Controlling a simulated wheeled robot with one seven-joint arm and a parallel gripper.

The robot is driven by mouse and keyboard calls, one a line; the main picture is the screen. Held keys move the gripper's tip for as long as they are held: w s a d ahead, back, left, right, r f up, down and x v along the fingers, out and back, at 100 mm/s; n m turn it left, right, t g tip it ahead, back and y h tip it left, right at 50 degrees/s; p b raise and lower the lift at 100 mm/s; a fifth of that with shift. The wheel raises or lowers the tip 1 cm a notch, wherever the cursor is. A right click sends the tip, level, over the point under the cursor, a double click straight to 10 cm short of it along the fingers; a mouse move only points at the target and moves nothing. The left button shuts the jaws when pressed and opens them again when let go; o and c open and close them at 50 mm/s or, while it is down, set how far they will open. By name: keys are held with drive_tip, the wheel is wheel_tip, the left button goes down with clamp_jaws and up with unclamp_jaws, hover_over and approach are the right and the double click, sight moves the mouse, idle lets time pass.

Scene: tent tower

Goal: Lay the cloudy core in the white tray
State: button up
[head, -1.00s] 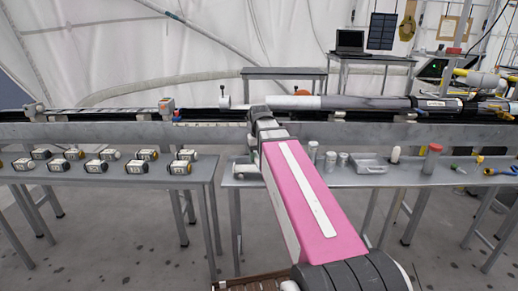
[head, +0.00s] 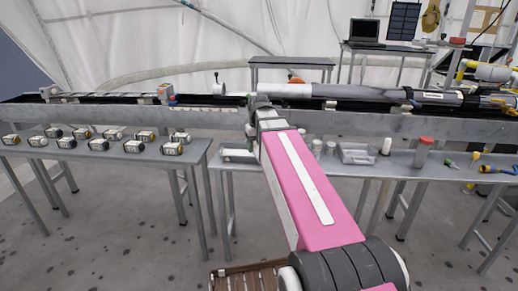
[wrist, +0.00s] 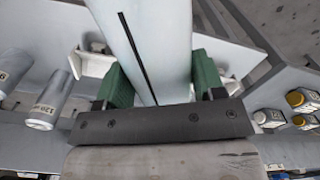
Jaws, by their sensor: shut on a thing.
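My gripper (wrist: 163,80) has green fingers and is shut on a pale, cloudy core (wrist: 150,35) with a thin black line along it, in the wrist view. A white tray (wrist: 95,63) shows behind the core, sticking out on both sides of it. I cannot tell whether the core touches the tray. In the head view the white tray (head: 238,155) is at the left end of the right-hand table, and my arm hides the gripper and the core.
Grey cylinders, one marked 120 (wrist: 45,105), lie to one side. The right table (head: 420,170) also bears a metal tray (head: 357,153) and a red-capped jar (head: 423,150). Several small boxed units stand on the left table (head: 100,165). A long rail (head: 130,120) runs behind both tables.

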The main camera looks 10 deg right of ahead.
drive_tip(key=w+n, duration=0.2)
drive_tip(key=n, duration=0.1)
drive_tip(key=shift+w+r, duration=0.35)
drive_tip(key=w+n, duration=0.1)
drive_tip(key=n, duration=0.1)
drive_tip(key=w+r+n, duration=0.1)
drive_tip(key=w+n, duration=0.3)
drive_tip(key=shift+w+r+n+g, duration=0.1)
drive_tip(key=shift+r+n+g, duration=0.2)
drive_tip(key=shift+r+n, duration=0.1)
drive_tip(key=w+n, duration=0.2)
drive_tip(key=n, duration=0.1)
drive_tip(key=shift+r, duration=0.3)
drive_tip(key=shift+f, duration=0.1)
drive_tip(key=shift+f, duration=4.05)
drive_tip(key=shift+f, duration=0.3)
drive_tip(key=o, duration=1.2)
drive_tip(key=shift+o, duration=0.2)
